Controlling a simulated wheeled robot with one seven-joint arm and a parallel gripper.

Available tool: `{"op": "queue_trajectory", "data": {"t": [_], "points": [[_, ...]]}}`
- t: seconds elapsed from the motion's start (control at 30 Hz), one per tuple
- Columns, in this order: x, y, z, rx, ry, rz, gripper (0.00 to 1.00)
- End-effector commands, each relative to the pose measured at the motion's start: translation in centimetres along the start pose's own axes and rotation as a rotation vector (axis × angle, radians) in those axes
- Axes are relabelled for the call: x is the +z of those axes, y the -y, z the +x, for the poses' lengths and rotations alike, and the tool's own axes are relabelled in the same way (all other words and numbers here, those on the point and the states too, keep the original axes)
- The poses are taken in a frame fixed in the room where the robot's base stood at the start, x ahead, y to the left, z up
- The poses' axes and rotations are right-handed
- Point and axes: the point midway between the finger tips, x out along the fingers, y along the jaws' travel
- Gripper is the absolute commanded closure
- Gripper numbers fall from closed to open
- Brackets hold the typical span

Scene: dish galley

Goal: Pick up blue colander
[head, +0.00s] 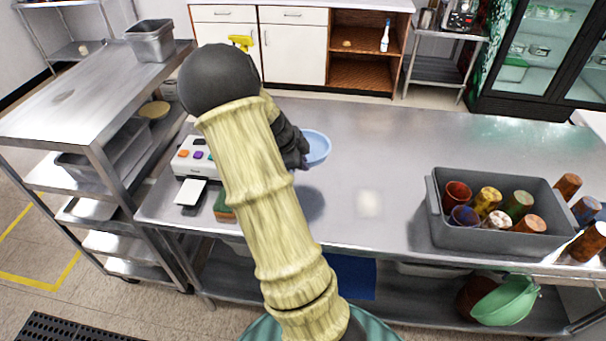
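The blue colander (318,147) shows as a light blue bowl shape at the middle of the head view, over the steel table. Its left side is hidden behind my dark gripper (302,150). My gripper is at the colander's left edge and seems to touch or overlap it. The fingers are mostly hidden by my arm, so I cannot tell whether they are closed on the rim. A dark shadow lies on the table just below the colander. I cannot tell whether the colander is resting or raised.
A grey bin (500,238) with several cups stands on the steel table (390,150) at right. A small white machine with coloured buttons (193,155) and a sponge (224,206) are at left. A green colander (505,300) is on the lower shelf. The table's middle is clear.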

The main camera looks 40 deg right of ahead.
Motion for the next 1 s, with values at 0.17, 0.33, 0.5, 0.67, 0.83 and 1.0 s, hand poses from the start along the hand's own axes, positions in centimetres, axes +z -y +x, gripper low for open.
{"op": "queue_trajectory", "data": {"t": [0.17,0.33,0.5,0.67,0.83,1.0], "points": [[-0.1,0.1,-0.3,0.000,0.000,-0.001,1.00],[-0.1,0.1,-0.3,0.000,0.000,-0.001,1.00],[-0.1,0.1,-0.3,0.000,0.000,0.000,1.00],[-0.2,0.2,-0.5,0.000,0.000,0.000,1.00],[-0.9,0.7,-2.1,0.000,0.000,0.000,1.00],[-1.5,1.3,-4.2,-0.002,0.002,-0.005,1.00]]}}
